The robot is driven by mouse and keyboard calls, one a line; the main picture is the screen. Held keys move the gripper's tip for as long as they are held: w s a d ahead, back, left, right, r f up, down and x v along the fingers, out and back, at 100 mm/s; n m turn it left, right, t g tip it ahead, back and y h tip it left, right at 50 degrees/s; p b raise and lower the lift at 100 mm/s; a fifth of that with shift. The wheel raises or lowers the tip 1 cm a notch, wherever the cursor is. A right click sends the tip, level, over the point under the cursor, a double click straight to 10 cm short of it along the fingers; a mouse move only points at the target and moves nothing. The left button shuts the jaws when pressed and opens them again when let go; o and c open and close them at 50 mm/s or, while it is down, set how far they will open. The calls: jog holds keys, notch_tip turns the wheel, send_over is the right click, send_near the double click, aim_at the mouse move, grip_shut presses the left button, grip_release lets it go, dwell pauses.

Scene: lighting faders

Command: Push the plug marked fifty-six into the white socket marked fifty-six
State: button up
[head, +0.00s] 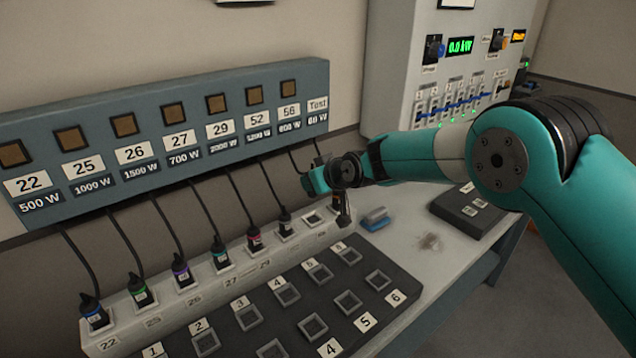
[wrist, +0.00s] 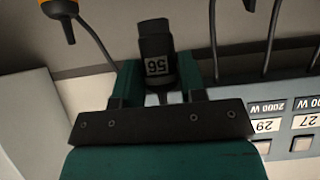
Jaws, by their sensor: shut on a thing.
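In the wrist view my gripper (wrist: 160,85) is shut on a black plug (wrist: 155,40) with a white label reading 56. In the head view my gripper (head: 343,210) hangs over the right end of the white socket strip (head: 200,290), largely hiding the held plug. An empty white socket (head: 313,218) lies just left of my gripper, between a plugged socket and the strip's right end. Its label is too small to read. The held plug appears apart from that socket, though its exact height above the strip cannot be told.
Several plugs, such as the green-ringed one (head: 138,288), stand in sockets to the left. Cables hang from the grey label panel (head: 170,180). A black numbered board (head: 290,310) lies in front. A blue block (head: 375,217) sits to the right. An orange-marked plug (wrist: 62,18) shows in the wrist view.

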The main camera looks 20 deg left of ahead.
jog(key=shift+f, duration=0.1)
jog(key=b, duration=0.4)
send_over(316, 223)
jog(key=w, duration=0.1)
jog(key=shift+a+f, duration=0.15)
jog(key=shift+f, duration=1.95)
jog(key=shift+f, duration=0.2)
jog(key=shift+f+b, duration=0.9)
jog(key=shift+f+b, duration=1.1)
jog(key=shift+b, duration=0.3)
dwell(0.5)
jog(key=o, duration=1.1)
jog(key=shift+c, duration=0.2)
jog(key=shift+o, duration=0.2)
jog(key=shift+r, duration=0.1)
